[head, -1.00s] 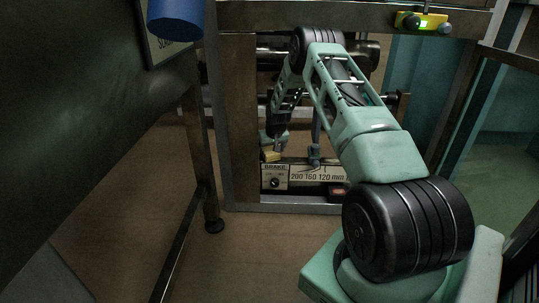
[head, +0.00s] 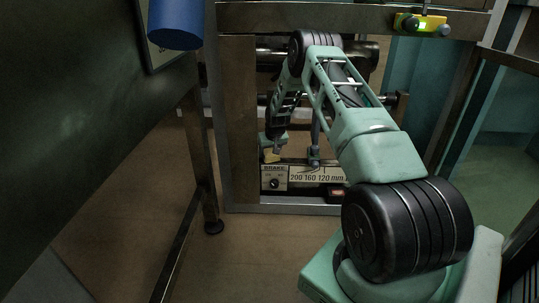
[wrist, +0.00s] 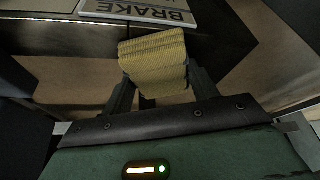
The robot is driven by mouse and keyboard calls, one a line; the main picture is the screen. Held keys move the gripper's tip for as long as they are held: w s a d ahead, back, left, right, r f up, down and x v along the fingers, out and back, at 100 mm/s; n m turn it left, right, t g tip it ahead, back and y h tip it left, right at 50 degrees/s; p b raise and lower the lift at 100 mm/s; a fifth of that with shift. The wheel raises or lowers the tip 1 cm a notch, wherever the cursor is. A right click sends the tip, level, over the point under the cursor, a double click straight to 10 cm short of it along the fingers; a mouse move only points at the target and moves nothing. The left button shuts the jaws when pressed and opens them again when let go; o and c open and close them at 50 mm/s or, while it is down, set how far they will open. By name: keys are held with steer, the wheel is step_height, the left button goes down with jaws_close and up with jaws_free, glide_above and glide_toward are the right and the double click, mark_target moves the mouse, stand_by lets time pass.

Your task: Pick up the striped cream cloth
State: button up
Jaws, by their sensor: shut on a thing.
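The striped cream cloth (wrist: 155,62) looks like a folded, ribbed, yellowish bundle between my fingers in the wrist view. My gripper (wrist: 160,90) is shut on it, with one dark finger at each side; the cloth partly hides the fingertips. In the head view the cloth (head: 270,156) is a small pale yellow patch below my gripper (head: 270,148), just above the brake label. I cannot tell whether it still touches anything below.
A brake panel (head: 275,184) with numbers lies close by the cloth, inside a metal frame (head: 240,120). Rollers (head: 365,55) cross behind my arm. A dark table (head: 80,110) with a blue cylinder (head: 176,24) stands at left. Open floor (head: 130,215) lies beneath the table.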

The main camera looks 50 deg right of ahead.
mark_target(270, 152)
steer(key=shift+r, duration=0.1)
steer(key=shift+r, duration=0.25)
step_height(270, 152, up, 10)
steer(key=p, duration=0.5)
steer(key=shift+p, duration=0.3)
steer(key=shift+s+f, duration=0.1)
